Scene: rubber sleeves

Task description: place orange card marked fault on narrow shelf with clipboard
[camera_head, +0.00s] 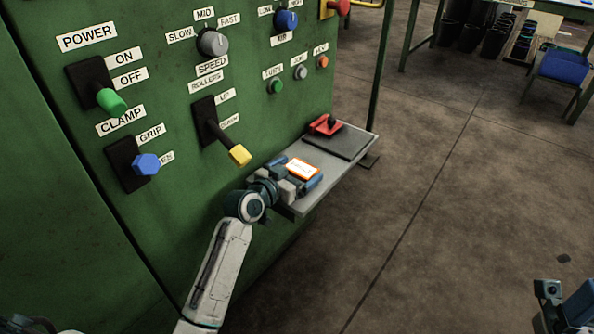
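The orange-bordered white card (303,168) shows at the near end of the narrow grey shelf (352,166); its print is too small to read. My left gripper (297,172) is over this end of the shelf, its blue fingers spread on either side of the card. The fingers look open, and I cannot tell whether the card touches the shelf. A dark clipboard (345,143) with a red clip lies on the far part of the shelf. My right gripper (566,304) is partly in view at the lower right corner, its fingertips cut off.
The green machine panel (175,215) rises behind the shelf, with a yellow-tipped lever (239,155) close above my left wrist. A blue-tipped lever (146,164) and a green-tipped lever (111,101) stick out further left. Open floor (430,220) lies right of the shelf.

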